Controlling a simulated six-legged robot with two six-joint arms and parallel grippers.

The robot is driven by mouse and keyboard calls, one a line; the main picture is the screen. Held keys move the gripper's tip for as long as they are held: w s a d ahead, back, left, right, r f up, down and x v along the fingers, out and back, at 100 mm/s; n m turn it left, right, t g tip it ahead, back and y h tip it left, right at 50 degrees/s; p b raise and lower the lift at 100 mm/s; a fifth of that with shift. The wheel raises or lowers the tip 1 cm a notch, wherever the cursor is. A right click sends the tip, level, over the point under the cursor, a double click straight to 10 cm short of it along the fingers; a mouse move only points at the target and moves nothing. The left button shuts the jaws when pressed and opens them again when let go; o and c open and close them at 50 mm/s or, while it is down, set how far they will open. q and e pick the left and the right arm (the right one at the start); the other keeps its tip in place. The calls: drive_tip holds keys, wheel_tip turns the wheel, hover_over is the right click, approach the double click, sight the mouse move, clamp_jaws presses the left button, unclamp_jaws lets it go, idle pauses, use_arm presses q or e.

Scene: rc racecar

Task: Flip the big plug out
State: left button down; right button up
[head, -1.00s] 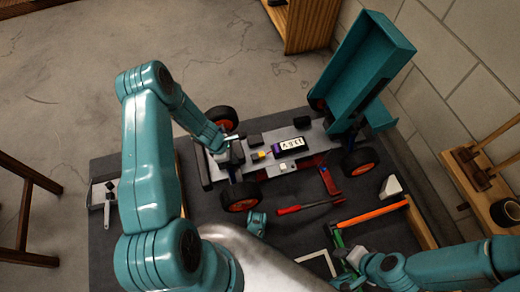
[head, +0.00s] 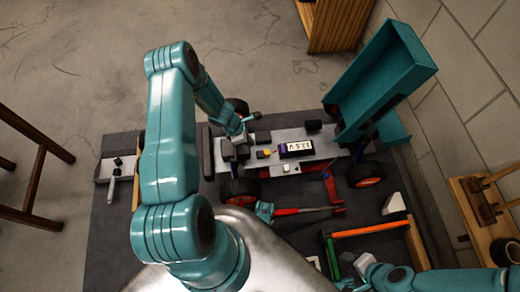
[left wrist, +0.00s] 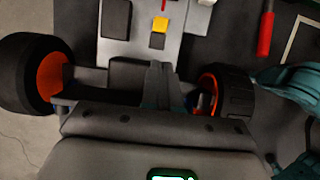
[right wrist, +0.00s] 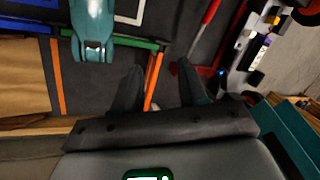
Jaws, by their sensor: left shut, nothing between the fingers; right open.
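The racecar chassis (head: 262,163) lies on the dark mat, its teal body shell (head: 375,85) tilted up at the right end. A battery (head: 297,150) with a number label sits on it, beside a small yellow block (head: 266,153). In the left wrist view, the yellow block (left wrist: 158,25) has a red wire above it and dark boxes (left wrist: 115,18) beside it. I cannot tell which piece is the big plug. My left gripper (head: 243,132) is shut and empty, over the chassis's left end. My right gripper (right wrist: 160,78) is open, with an orange bar (right wrist: 153,80) visible beyond its fingers.
A red-handled tool (head: 300,210) lies in front of the chassis. The orange bar (head: 370,230) and a green bar (head: 333,257) lie nearer the front right. A white wedge (head: 394,204) is beside them. A wooden rack (head: 485,215) stands at right.

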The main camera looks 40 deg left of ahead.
use_arm(q)
drive_tip(key=shift+w+d+f+b, duration=0.1)
drive_tip(key=shift+f+b, duration=0.2)
drive_tip(key=shift+f, duration=0.2)
drive_tip(key=b+x, duration=0.3)
drive_tip(key=x, duration=0.5)
drive_tip(key=shift+f+b, duration=0.15)
drive_tip(key=shift+b, duration=0.2)
drive_tip(key=shift+w+d+f, duration=0.1)
drive_tip(key=shift+w+f, duration=0.1)
drive_tip(key=shift+f, duration=0.1)
use_arm(e)
drive_tip(key=f, duration=0.2)
drive_tip(key=w+f, duration=0.1)
drive_tip(key=f, duration=0.1)
drive_tip(key=shift+d+f, duration=0.1)
drive_tip(key=shift+d, duration=0.2)
use_arm(q)
drive_tip(key=shift+w+d, duration=0.1)
use_arm(e)
drive_tip(key=shift+w+d, duration=0.1)
use_arm(q)
drive_tip(key=shift+w+d, duration=0.4)
drive_tip(key=shift+w, duration=0.1)
drive_tip(key=shift+w+d, duration=0.35)
drive_tip(key=shift+w, duration=0.15)
use_arm(e)
drive_tip(key=shift+w+d, duration=0.8)
drive_tip(key=shift+w, duration=0.25)
drive_tip(key=shift+f, duration=0.1)
